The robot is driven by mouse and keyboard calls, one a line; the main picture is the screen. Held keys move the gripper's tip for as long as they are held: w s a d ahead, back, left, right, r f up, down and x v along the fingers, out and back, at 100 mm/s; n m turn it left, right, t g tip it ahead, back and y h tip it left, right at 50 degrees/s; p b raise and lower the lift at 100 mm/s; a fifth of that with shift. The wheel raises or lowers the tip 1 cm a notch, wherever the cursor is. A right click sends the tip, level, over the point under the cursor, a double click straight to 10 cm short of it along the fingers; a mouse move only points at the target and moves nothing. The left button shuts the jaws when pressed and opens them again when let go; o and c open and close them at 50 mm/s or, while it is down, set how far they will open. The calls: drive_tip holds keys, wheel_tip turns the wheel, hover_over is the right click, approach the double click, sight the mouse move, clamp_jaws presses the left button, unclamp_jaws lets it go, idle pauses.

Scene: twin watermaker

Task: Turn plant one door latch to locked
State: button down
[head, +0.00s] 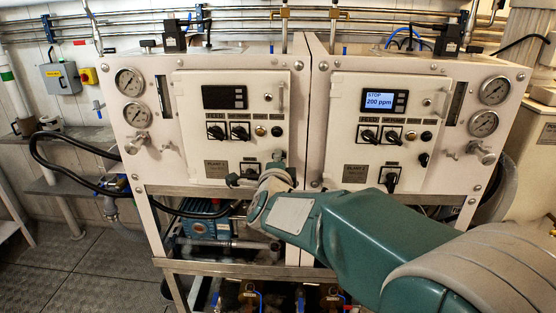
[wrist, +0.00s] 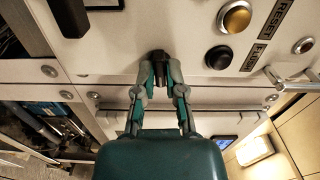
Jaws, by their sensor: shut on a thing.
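The plant one door (head: 205,110) is the pale panel door on the left unit, with a PLANT 1 plate low on it. It looks closed. Its black latch (wrist: 158,54) sits at the door edge below the black button in the head view and is largely covered by my fingers. In the wrist view my gripper (wrist: 160,70) has both fingertips closed on the latch from its two sides. In the head view my gripper (head: 278,165) is at the lower right of this door and hides the latch. I cannot tell which way the latch points.
A black rotary switch (head: 248,170) sits just left of my gripper, and its handle shows large in the wrist view (wrist: 68,16). A black push button (wrist: 218,58) and gold button (wrist: 235,17) are close by. The plant two door (head: 345,130) stands to the right.

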drive_tip(key=shift+f+n, duration=0.15)
drive_tip(key=shift+n, duration=4.1)
drive_tip(key=shift+f+n, duration=0.15)
drive_tip(key=shift+n, duration=4.1)
drive_tip(key=c, duration=0.7)
unclamp_jaws()
drive_tip(key=shift+r, duration=0.1)
drive_tip(key=shift+a, duration=0.1)
drive_tip(key=shift+s, duration=0.1)
